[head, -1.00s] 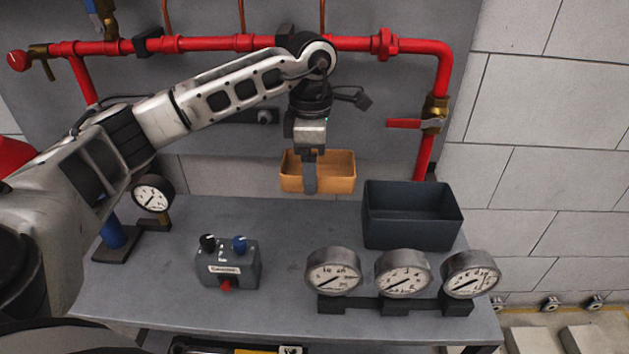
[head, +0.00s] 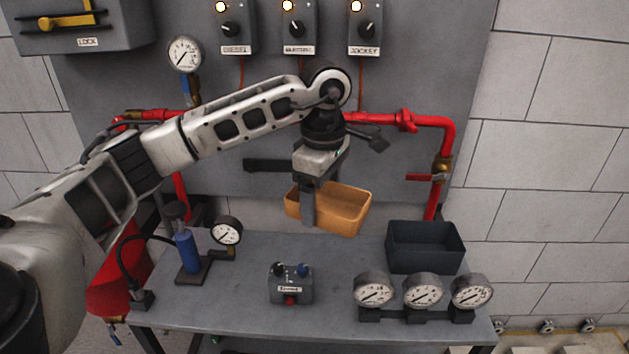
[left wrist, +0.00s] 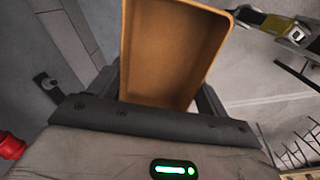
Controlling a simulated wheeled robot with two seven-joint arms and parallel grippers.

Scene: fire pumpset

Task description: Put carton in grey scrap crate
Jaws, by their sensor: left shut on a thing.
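The carton is an open orange-tan box (head: 343,207), held in the air above the back of the bench and tilted a little in the head view. My left gripper (head: 308,205) is shut on its near left wall. In the left wrist view the carton (left wrist: 172,55) fills the space between the fingers, and its inside looks empty. The dark grey crate (head: 425,258) stands on the bench at the back right, to the right of and below the carton. What shows of its inside is empty. My right gripper is not in view.
On the grey bench (head: 240,322) stand a row of three gauges (head: 423,292) in front of the crate, a small control box (head: 291,287) and a blue hand pump (head: 187,250) with a gauge. Red pipe (head: 385,119) runs along the wall panel behind the carton.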

